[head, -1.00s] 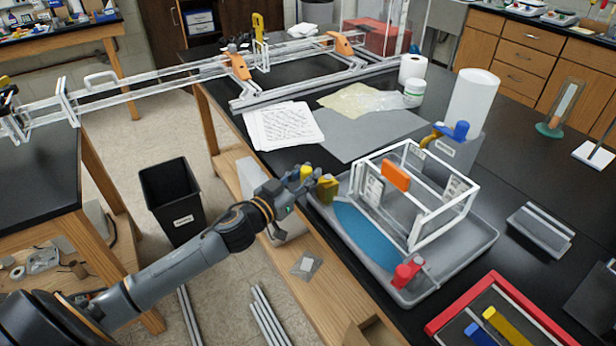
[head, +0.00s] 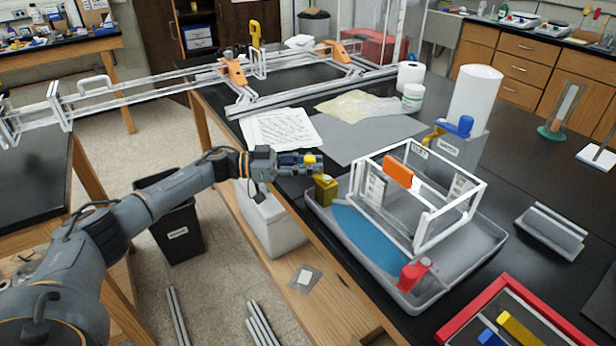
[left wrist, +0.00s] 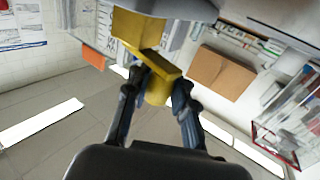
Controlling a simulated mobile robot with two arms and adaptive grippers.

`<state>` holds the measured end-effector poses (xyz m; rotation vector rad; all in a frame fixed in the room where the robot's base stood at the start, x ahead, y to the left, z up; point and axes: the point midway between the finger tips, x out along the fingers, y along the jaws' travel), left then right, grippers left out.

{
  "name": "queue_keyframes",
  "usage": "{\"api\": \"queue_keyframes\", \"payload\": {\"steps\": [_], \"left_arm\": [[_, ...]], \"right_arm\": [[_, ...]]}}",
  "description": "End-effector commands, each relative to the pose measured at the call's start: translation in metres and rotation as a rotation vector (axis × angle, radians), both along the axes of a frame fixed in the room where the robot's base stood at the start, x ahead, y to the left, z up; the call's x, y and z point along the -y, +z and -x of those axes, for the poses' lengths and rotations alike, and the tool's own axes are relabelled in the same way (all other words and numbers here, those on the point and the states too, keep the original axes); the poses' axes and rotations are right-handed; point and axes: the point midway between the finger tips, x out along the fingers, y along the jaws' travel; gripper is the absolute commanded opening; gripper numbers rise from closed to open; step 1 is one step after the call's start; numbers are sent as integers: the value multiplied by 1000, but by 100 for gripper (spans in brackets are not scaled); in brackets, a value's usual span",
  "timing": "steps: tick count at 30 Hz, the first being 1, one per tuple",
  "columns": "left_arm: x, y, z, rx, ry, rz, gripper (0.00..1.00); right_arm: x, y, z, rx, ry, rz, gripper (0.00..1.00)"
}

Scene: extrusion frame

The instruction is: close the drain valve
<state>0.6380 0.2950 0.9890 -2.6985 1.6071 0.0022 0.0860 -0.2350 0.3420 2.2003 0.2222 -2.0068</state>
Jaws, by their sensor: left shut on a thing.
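A yellow valve (head: 325,189) sits at the left corner of the grey tray (head: 470,268). In the left wrist view the yellow valve (left wrist: 138,27) is at the top, with a flat yellow bar and a rounded yellow handle (left wrist: 157,92) reaching down. My left gripper (head: 316,165) is beside and just above the valve's body. Its fingers (left wrist: 158,88) are shut on the rounded yellow handle, one on each side. A red valve (head: 414,274) is at the tray's front, and a blue one (head: 459,126) is on a grey container behind. I see no readable label on the yellow valve.
A white frame (head: 432,238) with an orange clip (head: 398,171) stands in the tray beside a blue patch (head: 366,235). Papers (head: 280,130) lie behind the gripper. A red-edged tray (head: 470,318) is at front right. A black bin (head: 180,235) stands on the floor.

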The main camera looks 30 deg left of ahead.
Motion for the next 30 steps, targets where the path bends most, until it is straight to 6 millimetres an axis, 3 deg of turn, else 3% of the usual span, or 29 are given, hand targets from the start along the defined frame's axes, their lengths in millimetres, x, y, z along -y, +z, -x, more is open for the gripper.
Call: {"api": "queue_keyframes", "payload": {"steps": [1, 7, 24, 25, 28, 30], "left_arm": [[-3, -2, -4, 6, -14, 0, 0], [-1, 0, -7, 4, -85, 1, 0], [0, 2, -8, 3, -116, 1, 0], [0, 2, -8, 3, -116, 1, 25], [0, 2, -7, 3, -117, 1, 46], [0, 1, -7, 2, -119, 1, 48]], "right_arm": [[0, -10, 0, 0, 0, 0, 40], [0, -22, 0, 0, 0, 0, 40], [0, -25, 0, 0, 0, 0, 40], [0, -25, 0, 0, 0, 0, 40], [0, -25, 0, 0, 0, 0, 40], [0, -25, 0, 0, 0, 0, 40]]}}
